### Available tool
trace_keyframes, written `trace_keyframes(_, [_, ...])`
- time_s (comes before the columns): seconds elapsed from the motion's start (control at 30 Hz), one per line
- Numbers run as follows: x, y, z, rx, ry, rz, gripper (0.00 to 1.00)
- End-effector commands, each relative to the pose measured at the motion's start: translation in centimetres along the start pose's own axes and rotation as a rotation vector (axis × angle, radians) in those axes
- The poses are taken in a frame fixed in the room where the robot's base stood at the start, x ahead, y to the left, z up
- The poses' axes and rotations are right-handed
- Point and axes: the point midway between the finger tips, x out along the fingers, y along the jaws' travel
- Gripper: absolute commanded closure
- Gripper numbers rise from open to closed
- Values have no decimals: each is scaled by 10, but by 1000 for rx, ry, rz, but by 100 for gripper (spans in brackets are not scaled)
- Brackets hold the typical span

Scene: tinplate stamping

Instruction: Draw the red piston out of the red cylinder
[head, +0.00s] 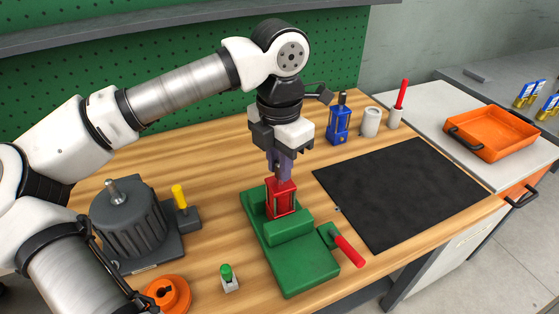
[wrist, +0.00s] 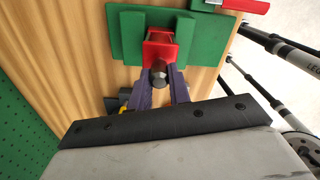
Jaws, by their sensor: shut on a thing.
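The red cylinder (head: 281,203) stands upright in a green vise (head: 300,268) on the wooden bench. My gripper (head: 281,174) points straight down over its top, with dark purple fingers shut on the upper end of the red piston. In the wrist view the fingers (wrist: 160,82) close on both sides of a dark grey rounded rod end (wrist: 159,74), which belongs to the piston. The red cylinder (wrist: 160,50) shows just beyond it, between green vise jaws (wrist: 125,35). How much of the piston is inside the cylinder is hidden by the fingers and the cylinder's walls.
A vise handle with a red grip (head: 348,251) sticks out at the right. A blue cylinder (head: 338,124), a white cup (head: 370,121) and a red-handled tool (head: 400,97) stand behind. A black mat (head: 400,190) lies clear at right. A dark grey motor-like unit (head: 130,225) stands left.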

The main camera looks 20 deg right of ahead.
Motion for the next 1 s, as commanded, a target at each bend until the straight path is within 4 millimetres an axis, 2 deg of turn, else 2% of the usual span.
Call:
trace_keyframes(0.27, [-2,0,0,1,0,0,100])
trace_keyframes(1.0, [-24,0,0,0,0,0,100])
